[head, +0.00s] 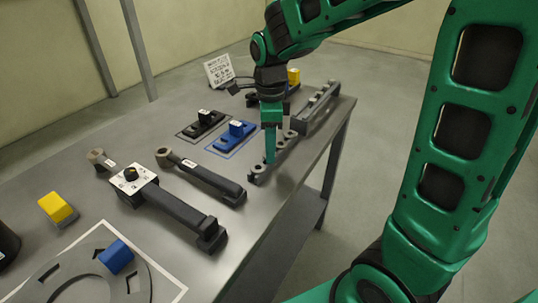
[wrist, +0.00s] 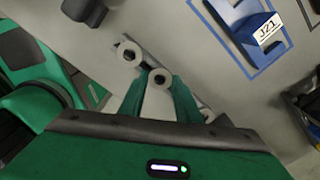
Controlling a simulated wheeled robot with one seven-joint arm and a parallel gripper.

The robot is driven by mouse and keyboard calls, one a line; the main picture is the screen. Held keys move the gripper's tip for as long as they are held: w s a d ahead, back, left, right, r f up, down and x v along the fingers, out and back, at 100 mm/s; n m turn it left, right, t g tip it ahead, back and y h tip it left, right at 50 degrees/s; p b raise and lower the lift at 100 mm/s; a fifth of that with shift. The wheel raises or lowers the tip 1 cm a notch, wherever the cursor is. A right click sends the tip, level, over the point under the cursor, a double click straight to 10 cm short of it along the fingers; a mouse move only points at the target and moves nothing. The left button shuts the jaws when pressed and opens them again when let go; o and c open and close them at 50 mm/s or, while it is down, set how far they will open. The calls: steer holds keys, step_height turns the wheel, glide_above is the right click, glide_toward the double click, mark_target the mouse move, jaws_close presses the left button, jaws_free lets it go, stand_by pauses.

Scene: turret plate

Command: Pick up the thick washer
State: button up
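Several grey ring-shaped washers stand in a row on a dark narrow holder near the table's right edge in the head view. One washer (head: 258,169) is at the near end, and others (head: 280,141) are behind it. My gripper (head: 270,158) points down over this row. In the wrist view its two green fingers (wrist: 159,95) are apart, with one pale ring (wrist: 160,78) at the gap between their tips. A second pale ring (wrist: 129,53) lies just beyond, up and left. I cannot tell which ring is the thick washer, or whether a finger touches one.
Dark-handled tools (head: 205,178) lie left of the row. A blue block (head: 236,129) sits on an outlined spot behind, also visible in the wrist view (wrist: 262,30). A long grey rack (head: 318,108) stands behind right. The table edge is close on the right.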

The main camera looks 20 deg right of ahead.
stand_by(0.3)
steer(key=s+a+r, duration=0.6)
steer(key=a+r, duration=0.3)
steer(key=r, duration=0.2)
steer(key=shift+s+a, duration=0.2)
steer(key=shift+a, duration=0.15)
steer(key=shift+d, duration=0.1)
